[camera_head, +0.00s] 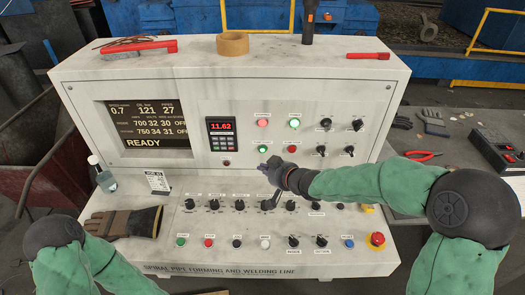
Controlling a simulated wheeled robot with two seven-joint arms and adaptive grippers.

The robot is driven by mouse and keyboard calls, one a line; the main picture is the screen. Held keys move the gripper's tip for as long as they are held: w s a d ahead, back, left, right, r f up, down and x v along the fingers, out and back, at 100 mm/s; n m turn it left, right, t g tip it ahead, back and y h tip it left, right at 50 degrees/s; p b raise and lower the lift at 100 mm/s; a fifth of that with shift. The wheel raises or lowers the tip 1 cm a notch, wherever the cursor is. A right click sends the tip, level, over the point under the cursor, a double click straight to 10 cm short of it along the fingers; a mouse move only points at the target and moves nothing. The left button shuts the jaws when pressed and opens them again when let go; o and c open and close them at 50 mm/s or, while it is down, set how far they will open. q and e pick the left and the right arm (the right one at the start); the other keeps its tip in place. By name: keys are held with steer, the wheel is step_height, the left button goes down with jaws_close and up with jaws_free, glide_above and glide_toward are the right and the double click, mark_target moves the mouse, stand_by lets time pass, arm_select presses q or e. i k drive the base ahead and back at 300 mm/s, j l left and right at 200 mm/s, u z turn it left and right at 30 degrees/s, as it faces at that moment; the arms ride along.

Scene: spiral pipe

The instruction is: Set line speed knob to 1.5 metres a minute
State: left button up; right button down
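The control console (230,256) fills the middle of the view. A row of black knobs, including one at the left end (190,204), runs across its sloping lower panel. Their labels are too small to read, so I cannot tell which is the line speed knob. The screen (146,124) shows 0.7, 121 and 27 on top, and READY below. My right gripper (267,184) is over the middle of the knob row, partly covering it. I cannot tell whether it touches a knob or how far its fingers are apart. My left arm shows at lower left; its gripper is out of view.
A brown glove (124,222), a bottle (102,176) and a card (158,182) lie at the panel's left. A red emergency button (377,240) is at its right. Tape (232,43) and tools sit on top.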

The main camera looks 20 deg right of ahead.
mark_target(189, 205)
steer(key=k+l, duration=0.3)
steer(key=k, duration=0.15)
steer(key=k+l, duration=0.25)
steer(key=k, duration=0.25)
